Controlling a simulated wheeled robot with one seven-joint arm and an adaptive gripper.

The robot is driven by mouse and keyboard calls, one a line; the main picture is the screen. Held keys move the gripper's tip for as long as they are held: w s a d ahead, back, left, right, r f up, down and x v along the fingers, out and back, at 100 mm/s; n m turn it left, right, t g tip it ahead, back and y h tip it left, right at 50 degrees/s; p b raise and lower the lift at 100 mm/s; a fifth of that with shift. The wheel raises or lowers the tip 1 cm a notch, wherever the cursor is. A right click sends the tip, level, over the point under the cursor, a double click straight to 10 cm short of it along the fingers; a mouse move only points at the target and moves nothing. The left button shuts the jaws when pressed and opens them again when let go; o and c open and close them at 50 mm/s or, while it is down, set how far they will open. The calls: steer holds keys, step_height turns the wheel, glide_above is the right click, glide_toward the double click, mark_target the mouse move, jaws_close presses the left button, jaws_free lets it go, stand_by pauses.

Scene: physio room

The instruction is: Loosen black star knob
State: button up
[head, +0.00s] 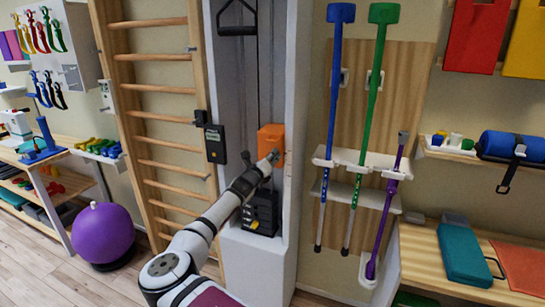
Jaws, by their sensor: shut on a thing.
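The black star knob cannot be made out in the head view; my gripper hides the spot where it grips. My gripper (273,158) is at the lower right front of an orange block (268,139) on the white pulley column (222,60). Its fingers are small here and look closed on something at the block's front. Black weight plates (262,212) sit in the column below the block, partly behind my arm.
Wooden wall bars (160,88) stand left of the column, with a black device (214,143) between. Blue (334,90) and green (372,90) crutches hang at right. A purple ball (102,235) lies on the floor at left.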

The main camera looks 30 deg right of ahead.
steer(key=shift+r+n+p, duration=0.1)
steer(key=shift+n+p, duration=0.2)
steer(key=shift+n, duration=0.5)
steer(key=o, duration=1.2)
steer(key=shift+c, duration=0.2)
steer(key=shift+a, duration=0.1)
steer(key=v, duration=1.1)
steer(key=shift+s+a, duration=0.3)
